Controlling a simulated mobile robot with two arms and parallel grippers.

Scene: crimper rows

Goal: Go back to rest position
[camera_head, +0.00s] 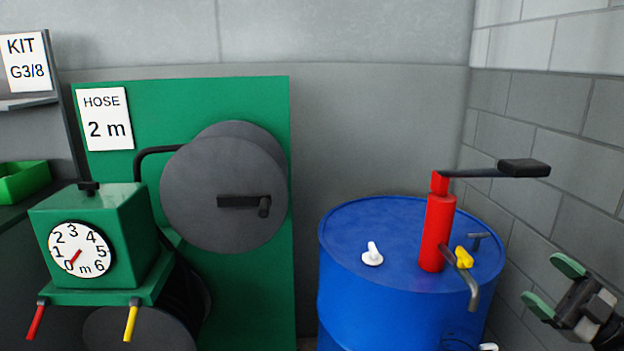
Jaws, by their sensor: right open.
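My right gripper (553,285) is at the lower right edge, with its two green-tipped fingers spread apart and nothing between them. It is to the right of the blue drum (350,265), apart from it and close to the brick wall. My left gripper is out of view. A red hand pump (437,232) stands upright on the drum's lid, with a black-gripped lever (523,168) pointing right and a grey spout bent downward. A yellow part (463,257) sits beside the pump, and a white cap (372,255) is on the lid.
A green panel (240,300) carries a dark hose reel (215,190) with a crank and a "HOSE 2 m" sign (104,118). A green metering box (140,225) with a dial and red and yellow levers is at left. A brick wall (585,140) bounds the right side.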

